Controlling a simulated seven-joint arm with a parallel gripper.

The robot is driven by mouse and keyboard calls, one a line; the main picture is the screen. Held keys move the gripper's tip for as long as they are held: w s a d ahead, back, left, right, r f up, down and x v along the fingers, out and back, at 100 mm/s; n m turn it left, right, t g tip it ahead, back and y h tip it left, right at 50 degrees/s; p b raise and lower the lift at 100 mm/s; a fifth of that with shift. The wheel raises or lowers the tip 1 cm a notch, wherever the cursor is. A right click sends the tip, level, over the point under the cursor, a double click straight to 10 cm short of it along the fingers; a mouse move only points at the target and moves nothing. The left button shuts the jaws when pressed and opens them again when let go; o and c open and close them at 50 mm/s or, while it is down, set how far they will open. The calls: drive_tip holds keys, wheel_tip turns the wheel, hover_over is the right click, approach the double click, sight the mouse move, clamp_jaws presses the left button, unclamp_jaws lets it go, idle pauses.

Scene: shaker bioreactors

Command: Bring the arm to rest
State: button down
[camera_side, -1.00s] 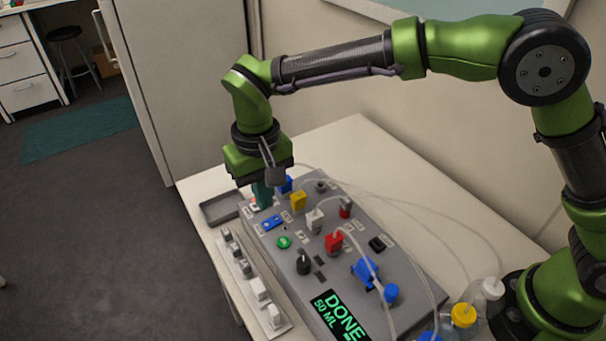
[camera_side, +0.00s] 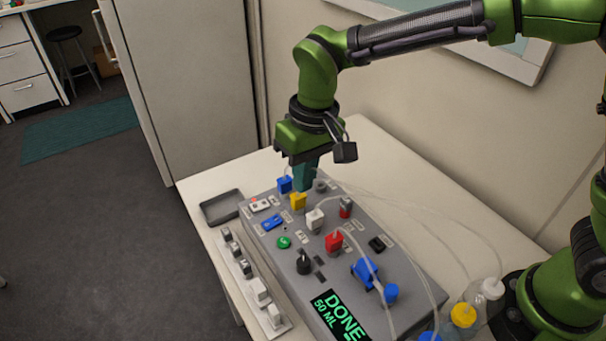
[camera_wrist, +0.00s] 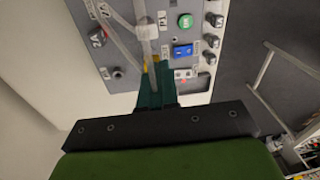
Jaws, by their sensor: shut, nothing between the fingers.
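My gripper (camera_side: 305,180) is on the green arm, over the far end of the grey control panel (camera_side: 290,262). Its teal fingers are together with nothing between them. They point down close to the blue clamp (camera_side: 284,184) and the yellow clamp (camera_side: 298,201); whether they touch anything I cannot tell. In the wrist view the teal fingers (camera_wrist: 156,84) are shut in front of the panel (camera_wrist: 122,45) and hide part of the yellow clamp.
The panel carries white (camera_side: 315,219) and red clamps (camera_side: 334,241), thin tubes and a screen (camera_side: 338,316) reading "DONE 50 ML". Capped bottles (camera_side: 463,316) stand front right. Bare table lies behind.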

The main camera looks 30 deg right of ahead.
drive_tip(key=s+d+r+m+t, duration=0.2)
drive_tip(key=s+d, duration=0.4)
drive_tip(key=d, duration=0.4)
drive_tip(key=s+d+r+m+t+y, duration=0.1)
drive_tip(key=s+d+r+t, duration=0.3)
drive_tip(key=d, duration=0.7)
drive_tip(key=s+r+m, duration=0.1)
drive_tip(key=s+r, duration=0.1)
drive_tip(key=s, duration=0.1)
drive_tip(key=shift+s+d+m+t, duration=0.2)
drive_tip(key=shift+s+m+t, duration=0.1)
drive_tip(key=shift+m, duration=0.1)
